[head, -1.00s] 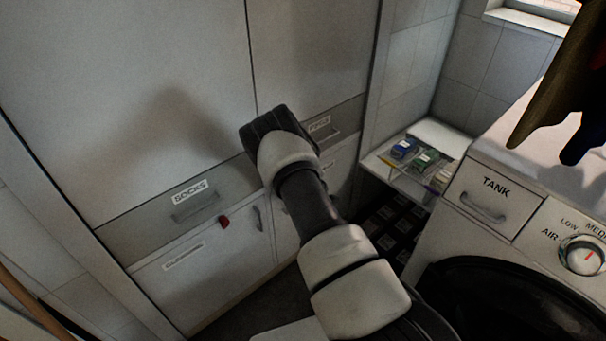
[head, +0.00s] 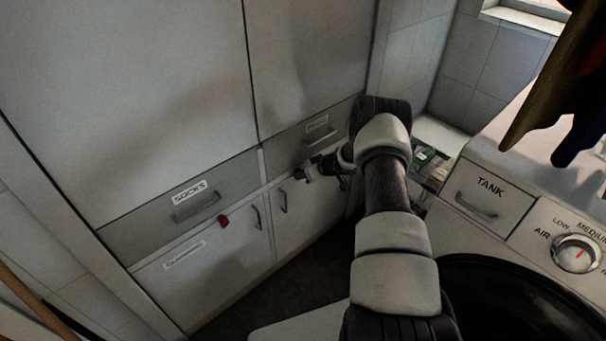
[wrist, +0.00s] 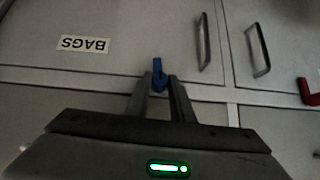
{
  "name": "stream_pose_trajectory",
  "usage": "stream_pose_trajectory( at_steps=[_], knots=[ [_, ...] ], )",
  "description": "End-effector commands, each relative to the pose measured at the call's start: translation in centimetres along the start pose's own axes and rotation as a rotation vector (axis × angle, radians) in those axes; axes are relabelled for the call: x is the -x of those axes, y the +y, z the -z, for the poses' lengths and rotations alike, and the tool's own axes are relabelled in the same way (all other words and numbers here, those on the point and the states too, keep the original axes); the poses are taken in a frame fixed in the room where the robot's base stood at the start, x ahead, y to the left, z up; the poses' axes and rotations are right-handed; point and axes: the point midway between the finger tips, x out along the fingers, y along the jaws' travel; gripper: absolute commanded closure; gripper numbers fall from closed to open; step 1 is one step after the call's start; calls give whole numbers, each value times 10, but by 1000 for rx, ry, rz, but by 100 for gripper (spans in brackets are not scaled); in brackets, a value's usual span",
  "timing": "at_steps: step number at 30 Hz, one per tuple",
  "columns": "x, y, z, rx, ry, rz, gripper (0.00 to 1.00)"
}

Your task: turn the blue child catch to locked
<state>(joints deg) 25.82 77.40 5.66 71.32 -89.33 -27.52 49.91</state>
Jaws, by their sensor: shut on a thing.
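The blue child catch (wrist: 158,69) is a small blue piece at the edge of the cabinet door labelled BAGS (wrist: 83,44), beside the seam with the panel next to it. It points roughly up and down in the wrist view. My gripper (wrist: 160,82) is shut on it, with one dark finger on each side and the fingertips hiding part of it. In the head view my gripper (head: 299,173) reaches left to the strip under the right-hand drawer, and the catch cannot be made out there.
A red catch (head: 223,221) sits under the SOCKS drawer (head: 180,205). Two upright door handles (head: 257,217) (head: 283,201) stand close to my gripper. The washing machine with its TANK drawer (head: 478,198) is on the right. Dark floor (head: 285,277) is open below the doors.

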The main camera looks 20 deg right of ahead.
Motion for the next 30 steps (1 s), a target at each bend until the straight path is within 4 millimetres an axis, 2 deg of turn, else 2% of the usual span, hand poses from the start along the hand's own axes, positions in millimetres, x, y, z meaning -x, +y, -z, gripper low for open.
stream_pose_trajectory(
  at_steps=[12, 26, 27, 30],
  knots=[
    [1, 4, 2, -90, 2, 82, 100],
    [1, 4, 2, -100, 3, 89, 100],
    [1, 4, 2, -99, 3, 89, 76],
    [1, 4, 2, -99, 2, 90, 60]
  ],
)
